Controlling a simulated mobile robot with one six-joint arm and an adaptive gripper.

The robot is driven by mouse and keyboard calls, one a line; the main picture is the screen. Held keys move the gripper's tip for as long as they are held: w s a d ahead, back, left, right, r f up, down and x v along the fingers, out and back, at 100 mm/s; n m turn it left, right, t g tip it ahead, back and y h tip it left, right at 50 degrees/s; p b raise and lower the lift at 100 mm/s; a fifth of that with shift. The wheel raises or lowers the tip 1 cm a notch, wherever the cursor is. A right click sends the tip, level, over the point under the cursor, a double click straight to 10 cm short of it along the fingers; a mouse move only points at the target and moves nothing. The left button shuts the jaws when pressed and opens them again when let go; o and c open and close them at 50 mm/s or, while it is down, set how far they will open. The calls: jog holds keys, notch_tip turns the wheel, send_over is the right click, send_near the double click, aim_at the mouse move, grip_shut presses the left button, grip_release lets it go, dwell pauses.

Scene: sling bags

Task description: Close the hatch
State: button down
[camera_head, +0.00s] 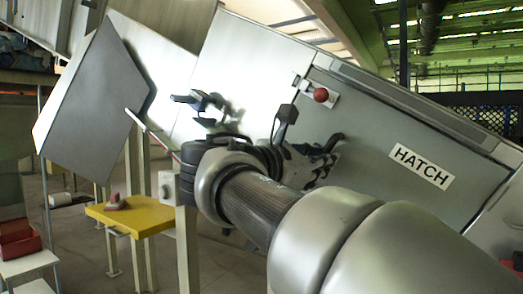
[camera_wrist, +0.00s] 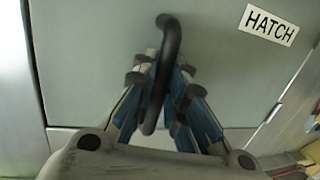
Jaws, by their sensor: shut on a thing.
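The hatch (camera_head: 385,125) is a flat grey panel with a white HATCH label (camera_head: 421,166), at the right of the head view. The hatch (camera_wrist: 90,50) fills most of the wrist view, with its label (camera_wrist: 268,24) at the upper right. A black bar handle (camera_wrist: 170,40) stands out from the panel. My gripper (camera_wrist: 163,70) is shut on this handle, one finger on each side. In the head view my gripper (camera_head: 318,158) is close against the panel, and my arm hides part of it. I cannot tell whether the panel is flush with its frame.
A red knob (camera_head: 321,95) on a small plate is at the hatch's upper left edge. A yellow table (camera_head: 140,217) with a small red object stands at the lower left. A grey angular panel (camera_head: 92,90) is at the far left.

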jog(key=shift+r, duration=0.1)
jog(key=c, duration=2)
grip_release()
jog(key=shift+d, duration=0.1)
jog(key=shift+o, duration=1.2)
jog(key=shift+w+d, duration=0.1)
jog(key=shift+w, duration=0.2)
jog(key=shift+o, duration=0.8)
jog(key=shift+s, duration=0.1)
jog(key=v, duration=1.2)
